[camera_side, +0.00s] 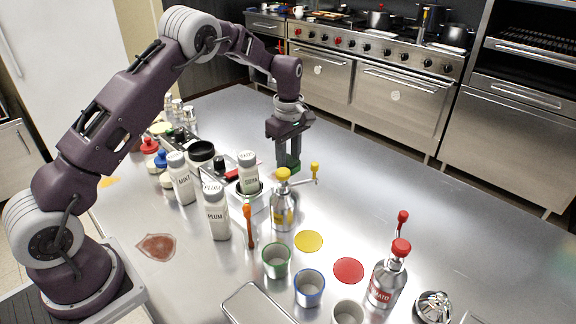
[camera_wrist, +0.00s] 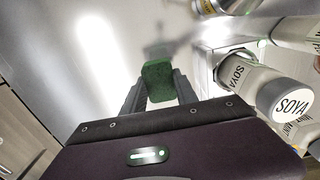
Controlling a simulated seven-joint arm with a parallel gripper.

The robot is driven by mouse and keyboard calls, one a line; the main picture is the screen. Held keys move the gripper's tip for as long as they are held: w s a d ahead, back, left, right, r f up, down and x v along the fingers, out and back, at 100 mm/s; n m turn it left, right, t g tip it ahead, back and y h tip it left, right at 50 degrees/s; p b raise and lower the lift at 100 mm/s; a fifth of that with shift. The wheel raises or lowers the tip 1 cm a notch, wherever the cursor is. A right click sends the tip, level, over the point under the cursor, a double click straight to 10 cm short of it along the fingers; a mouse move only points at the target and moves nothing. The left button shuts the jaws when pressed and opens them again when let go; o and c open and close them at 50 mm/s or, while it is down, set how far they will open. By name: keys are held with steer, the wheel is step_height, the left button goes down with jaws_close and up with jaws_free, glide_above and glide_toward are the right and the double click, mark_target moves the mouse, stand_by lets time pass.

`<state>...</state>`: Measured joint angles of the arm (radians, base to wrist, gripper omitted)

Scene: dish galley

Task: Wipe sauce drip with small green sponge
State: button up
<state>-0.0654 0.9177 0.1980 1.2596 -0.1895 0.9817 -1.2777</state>
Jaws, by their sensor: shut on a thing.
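My gripper (camera_side: 288,153) is shut on the small green sponge (camera_side: 287,163) and holds it behind the yellow-topped pump bottle. In the wrist view the sponge (camera_wrist: 158,82) sits between the two dark fingers of my gripper (camera_wrist: 160,92). I cannot tell whether the sponge touches the steel counter. A flat brownish-red patch (camera_side: 156,247) lies on the counter near my base, far from the gripper. A round yellow patch (camera_side: 308,241) and a round red patch (camera_side: 348,270) lie front of centre. I cannot tell which patch is the sauce drip.
The yellow-topped pump bottle (camera_side: 284,205) stands close to the gripper. The SOYA bottle (camera_side: 248,172) stands in a metal holder to its left, with PLUM (camera_side: 215,212) and MINT (camera_side: 181,178) bottles beyond. A red-topped bottle (camera_side: 387,275) and several cups stand in front. The counter's right side is clear.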

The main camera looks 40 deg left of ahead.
mark_target(270, 171)
steer(key=shift+r, duration=1.55)
steer(key=shift+f, duration=0.15)
steer(key=shift+f, duration=3.65)
steer(key=shift+a+f, duration=0.25)
steer(key=shift+a, duration=0.45)
jaws_close()
steer(key=shift+a, duration=3.05)
steer(key=shift+d, duration=3.65)
steer(key=shift+d+r, duration=0.15)
steer(key=shift+r, duration=3.9)
